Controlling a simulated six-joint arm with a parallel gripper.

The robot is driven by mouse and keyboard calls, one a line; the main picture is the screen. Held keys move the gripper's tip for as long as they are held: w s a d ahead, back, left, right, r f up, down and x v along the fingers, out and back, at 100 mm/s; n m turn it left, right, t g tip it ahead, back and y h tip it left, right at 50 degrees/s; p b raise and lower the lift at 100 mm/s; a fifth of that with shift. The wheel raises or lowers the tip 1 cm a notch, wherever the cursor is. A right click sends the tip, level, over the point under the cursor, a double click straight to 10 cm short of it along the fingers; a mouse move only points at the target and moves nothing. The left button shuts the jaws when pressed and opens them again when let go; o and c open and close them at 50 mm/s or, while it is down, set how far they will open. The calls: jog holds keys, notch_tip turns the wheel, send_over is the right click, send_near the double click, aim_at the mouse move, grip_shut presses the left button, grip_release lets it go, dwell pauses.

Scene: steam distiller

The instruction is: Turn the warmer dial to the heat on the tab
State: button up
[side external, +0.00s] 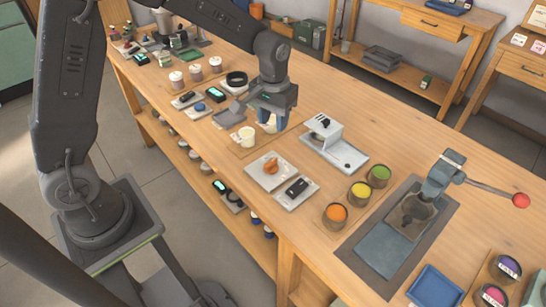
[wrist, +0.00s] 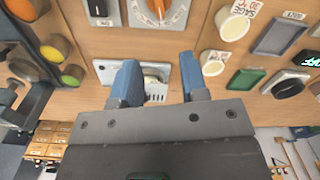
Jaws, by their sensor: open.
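The warmer dial is an orange knob (side external: 271,165) on a pale square plate (side external: 256,181) near the table's front edge. In the wrist view the orange dial (wrist: 160,10) is at the top edge, partly cut off, on a pale plate with marks around it. My gripper (side external: 272,121) is open and empty, blue fingers downward, above the table beyond the dial. In the wrist view its fingertips (wrist: 158,64) are apart, with a white unit behind the gap. A tab beside a cream cup (wrist: 233,22) bears small writing, perhaps "SAGE 30"; I cannot read it surely.
A black switch (side external: 297,187) sits right of the dial. A white stand (side external: 335,145) is behind it. Orange (side external: 336,213), yellow (side external: 359,193) and green (side external: 379,175) jars stand right, near a lever press (side external: 438,177). A cream cup (side external: 246,136) stands close to my gripper.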

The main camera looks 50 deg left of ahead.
aim_at(273, 160)
notch_tip(273, 160, down, 13)
jog(key=shift+f, duration=0.15)
dwell(0.4)
grip_shut()
